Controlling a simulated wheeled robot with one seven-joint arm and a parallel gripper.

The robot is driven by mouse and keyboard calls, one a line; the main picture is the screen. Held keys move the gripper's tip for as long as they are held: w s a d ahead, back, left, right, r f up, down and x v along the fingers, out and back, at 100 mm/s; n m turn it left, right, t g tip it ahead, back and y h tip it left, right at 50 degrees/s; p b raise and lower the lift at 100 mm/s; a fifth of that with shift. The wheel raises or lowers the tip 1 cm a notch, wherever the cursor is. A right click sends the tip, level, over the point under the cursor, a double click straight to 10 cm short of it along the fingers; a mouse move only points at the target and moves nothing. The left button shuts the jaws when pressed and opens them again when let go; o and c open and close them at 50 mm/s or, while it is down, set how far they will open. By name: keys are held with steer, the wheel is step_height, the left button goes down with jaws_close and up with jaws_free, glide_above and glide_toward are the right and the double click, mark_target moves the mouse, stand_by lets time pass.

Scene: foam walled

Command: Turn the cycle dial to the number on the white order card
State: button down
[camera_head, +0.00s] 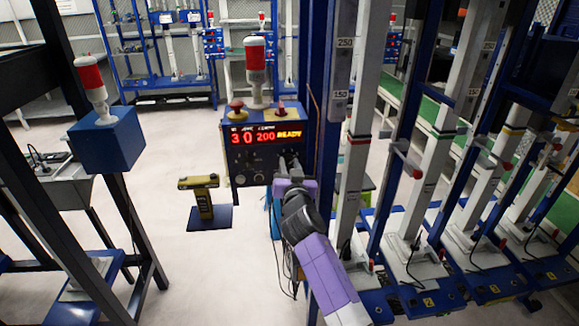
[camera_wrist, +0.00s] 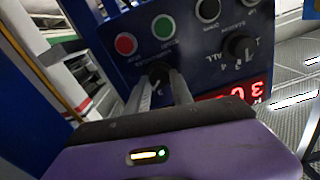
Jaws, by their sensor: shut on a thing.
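The blue control panel (camera_head: 255,165) stands in the middle of the head view, with a lit red and yellow display (camera_head: 265,136) reading 3, 0, 200 and READY. My gripper (camera_head: 290,163) is at the panel's lower right. In the wrist view the panel (camera_wrist: 195,70) appears upside down. There my gripper (camera_wrist: 162,88) has its fingers close together around a dark dial (camera_wrist: 159,70), which they mostly hide. Its label and pointer are not readable. I cannot make out a white order card in either view.
A second dark knob (camera_wrist: 238,45), with marks around it, sits near the display. A red button (camera_wrist: 126,43) and a green button (camera_wrist: 164,27) lie close to my fingers. A blue post (camera_head: 322,110) stands right of the panel. A yellow-topped stand (camera_head: 199,183) is to its left.

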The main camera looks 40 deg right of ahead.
steer(key=n, duration=1.1)
steer(key=shift+a, duration=0.15)
steer(key=shift+w+f+n+p, duration=0.15)
steer(key=shift+n+p, duration=0.3)
steer(key=shift+n, duration=1.25)
steer(key=c, duration=1.1)
jaws_free()
